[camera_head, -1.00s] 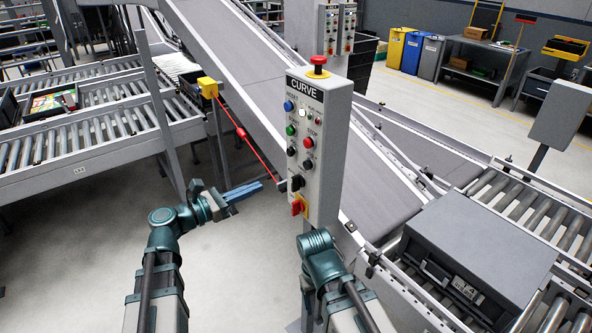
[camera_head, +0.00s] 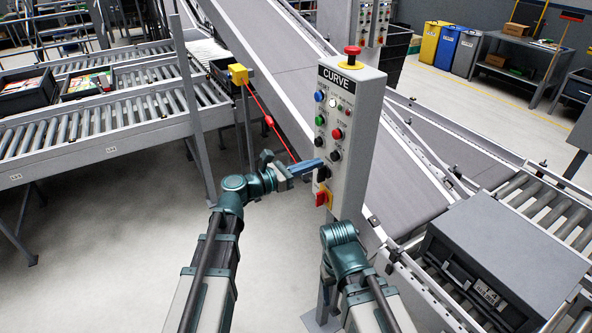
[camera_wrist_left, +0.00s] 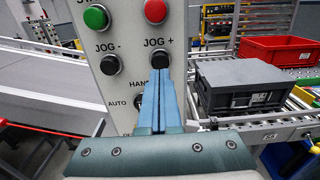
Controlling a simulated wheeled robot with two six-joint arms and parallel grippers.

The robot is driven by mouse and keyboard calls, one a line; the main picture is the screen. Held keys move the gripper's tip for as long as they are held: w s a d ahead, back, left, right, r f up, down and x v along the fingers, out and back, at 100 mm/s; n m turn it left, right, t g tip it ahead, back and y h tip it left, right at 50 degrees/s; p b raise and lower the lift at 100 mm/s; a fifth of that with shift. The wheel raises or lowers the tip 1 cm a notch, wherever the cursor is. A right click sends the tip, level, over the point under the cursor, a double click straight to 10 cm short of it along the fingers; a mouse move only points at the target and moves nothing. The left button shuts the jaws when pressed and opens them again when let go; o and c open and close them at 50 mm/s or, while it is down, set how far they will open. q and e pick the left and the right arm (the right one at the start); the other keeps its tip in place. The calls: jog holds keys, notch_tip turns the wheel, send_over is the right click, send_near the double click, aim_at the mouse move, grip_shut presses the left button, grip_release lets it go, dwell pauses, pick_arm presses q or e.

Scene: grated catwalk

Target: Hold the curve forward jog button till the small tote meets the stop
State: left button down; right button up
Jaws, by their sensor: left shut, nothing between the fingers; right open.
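The grey CURVE panel (camera_head: 352,110) stands in front of me. Its black JOG + button (camera_wrist_left: 160,62) sits below a red button, with JOG - (camera_wrist_left: 110,64) to its left; JOG + also shows in the head view (camera_head: 335,155). My left gripper (camera_head: 318,163) is shut and empty, its blue fingertips at the panel front. In the left wrist view the fingertips (camera_wrist_left: 160,82) point just below JOG +; I cannot tell whether they touch it. A small dark tote (camera_head: 222,78) sits by the yellow box. My right gripper is hidden. I cannot make out the stop.
A lidded grey tote (camera_head: 490,255) stands on rollers at right. Two black totes (camera_head: 28,92) (camera_head: 86,84) sit on the left roller conveyor. A yellow box (camera_head: 238,74) with a red cord is behind my left gripper. A red emergency button (camera_head: 352,53) tops the panel.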

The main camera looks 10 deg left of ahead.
aim_at(332, 157)
pick_arm(q)
jog(key=shift+x, duration=1.7)
